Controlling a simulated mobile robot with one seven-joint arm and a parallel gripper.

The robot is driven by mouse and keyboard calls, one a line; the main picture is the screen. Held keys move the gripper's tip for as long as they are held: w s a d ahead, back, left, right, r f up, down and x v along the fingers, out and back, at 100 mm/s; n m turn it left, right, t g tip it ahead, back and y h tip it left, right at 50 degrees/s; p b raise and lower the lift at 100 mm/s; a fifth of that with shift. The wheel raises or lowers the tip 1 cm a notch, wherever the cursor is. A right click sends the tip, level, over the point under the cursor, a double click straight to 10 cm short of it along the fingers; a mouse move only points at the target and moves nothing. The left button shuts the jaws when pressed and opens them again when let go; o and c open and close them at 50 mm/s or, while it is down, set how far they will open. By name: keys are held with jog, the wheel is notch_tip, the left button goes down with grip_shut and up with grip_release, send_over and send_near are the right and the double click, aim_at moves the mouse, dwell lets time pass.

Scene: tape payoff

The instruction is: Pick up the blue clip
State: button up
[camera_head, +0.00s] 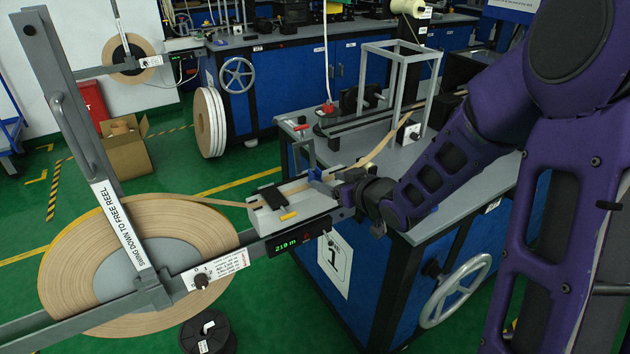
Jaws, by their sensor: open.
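A small blue clip (316,175) is at the right end of the pale tape guide (292,208), where the brown tape (231,202) passes through. My gripper (335,181) comes in from the right with its fingertips close to the clip. The jaws are open. At this size I cannot tell whether the fingers touch the clip or stand on both sides of it. Part of the clip's right side is hidden by the gripper.
A large tape reel (205,231) with a grey swing arm (75,110) stands at left. A black block (268,196) and a yellow piece (289,216) sit on the guide. A bench with a red-handled clamp (301,127) and a grey frame (398,62) lies behind.

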aim_at(318, 177)
jog(key=b+x, duration=0.1)
jog(key=x, duration=0.5)
jog(key=shift+w+a, duration=0.15)
jog(key=shift+a, duration=0.2)
jog(key=shift+r, duration=0.1)
grip_shut()
